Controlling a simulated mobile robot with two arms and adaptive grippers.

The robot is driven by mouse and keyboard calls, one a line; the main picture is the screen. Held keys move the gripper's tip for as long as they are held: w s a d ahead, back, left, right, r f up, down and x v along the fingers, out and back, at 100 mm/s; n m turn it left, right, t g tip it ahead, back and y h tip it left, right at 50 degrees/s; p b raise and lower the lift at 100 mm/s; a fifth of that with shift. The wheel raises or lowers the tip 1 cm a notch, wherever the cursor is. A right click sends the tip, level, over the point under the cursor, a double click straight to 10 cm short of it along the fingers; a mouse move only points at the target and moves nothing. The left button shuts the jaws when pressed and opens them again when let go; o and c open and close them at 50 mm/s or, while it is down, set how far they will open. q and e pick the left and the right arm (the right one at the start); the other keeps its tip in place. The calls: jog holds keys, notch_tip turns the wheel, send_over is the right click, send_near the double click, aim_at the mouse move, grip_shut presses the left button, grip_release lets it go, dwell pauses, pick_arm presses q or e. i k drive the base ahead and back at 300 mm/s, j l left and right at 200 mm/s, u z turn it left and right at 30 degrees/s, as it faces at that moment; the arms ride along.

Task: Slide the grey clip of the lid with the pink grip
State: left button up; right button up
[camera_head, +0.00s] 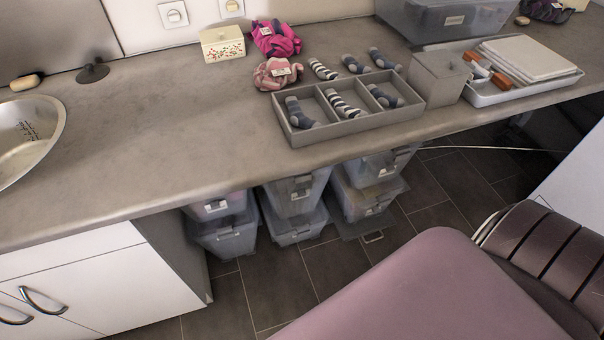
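I see no lid with a pink grip and no grey clip belonging to one in this view. No toploader can be made out either. Neither of my grippers shows in the head view.
A grey counter (150,130) runs across, with a sink (25,140) at left. On it stand a divided sock tray (345,127), a grey box (438,77) and a white tray (500,93). Lidded bins (294,195) sit beneath. A mauve surface (440,290) fills the foreground beside brown slats (545,245).

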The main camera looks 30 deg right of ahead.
aim_at(384, 199)
jog(key=z, duration=1.8)
